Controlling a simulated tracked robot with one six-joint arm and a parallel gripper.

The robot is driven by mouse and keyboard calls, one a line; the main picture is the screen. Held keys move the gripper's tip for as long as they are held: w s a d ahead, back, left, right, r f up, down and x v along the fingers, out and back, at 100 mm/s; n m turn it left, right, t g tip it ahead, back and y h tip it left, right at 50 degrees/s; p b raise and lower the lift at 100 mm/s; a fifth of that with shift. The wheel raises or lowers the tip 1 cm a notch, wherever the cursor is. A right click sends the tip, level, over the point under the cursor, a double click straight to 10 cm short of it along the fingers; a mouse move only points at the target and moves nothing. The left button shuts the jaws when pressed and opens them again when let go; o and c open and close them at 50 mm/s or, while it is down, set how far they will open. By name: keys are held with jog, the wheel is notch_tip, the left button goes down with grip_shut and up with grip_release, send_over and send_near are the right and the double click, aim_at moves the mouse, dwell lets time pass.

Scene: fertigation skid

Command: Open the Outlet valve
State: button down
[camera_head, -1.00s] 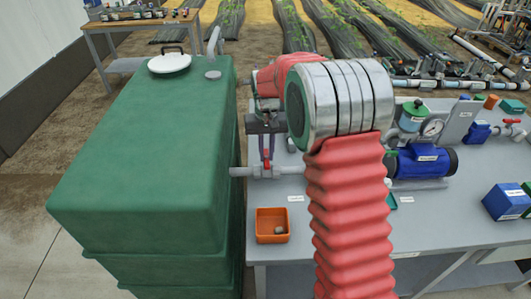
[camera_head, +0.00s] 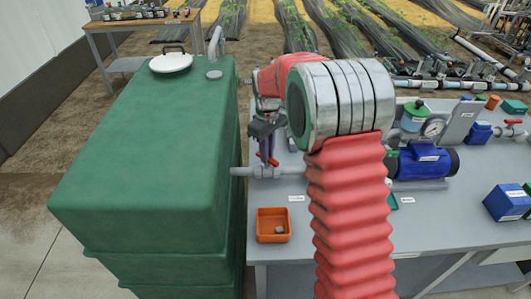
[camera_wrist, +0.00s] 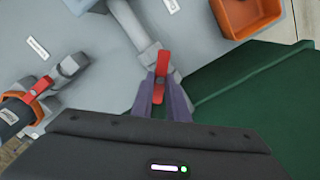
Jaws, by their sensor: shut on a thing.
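The valve on the pipe beside the green tank has a grey body (camera_head: 266,172) and a red lever handle (camera_head: 273,162). In the head view the lever lies at a slant across the pipe. My gripper (camera_head: 265,157) comes down on it from above. In the wrist view the purple fingers (camera_wrist: 163,96) are shut on the red handle (camera_wrist: 163,63), which sticks out beyond and between them. The valve body (camera_wrist: 150,54) shows just past the fingertips. A white label (camera_head: 296,198) lies on the bench near this valve; its text is too small to read.
The green tank (camera_head: 140,150) stands close on the left. An orange tray (camera_head: 260,237) with a small grey item sits in front of the valve. A blue pump (camera_head: 424,162) is to the right. Another red-handled valve (camera_wrist: 38,88) shows in the wrist view.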

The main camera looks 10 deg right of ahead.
jog(key=n, duration=0.4)
jog(key=shift+n, duration=0.3)
jog(key=shift+d+n, duration=0.15)
jog(key=shift+n, duration=1.85)
jog(key=shift+w, duration=0.1)
jog(key=c, duration=2)
grip_release()
jog(key=shift+o, duration=1.4)
notch_tip(320, 180, up, 14)
jog(key=shift+f, duration=0.15)
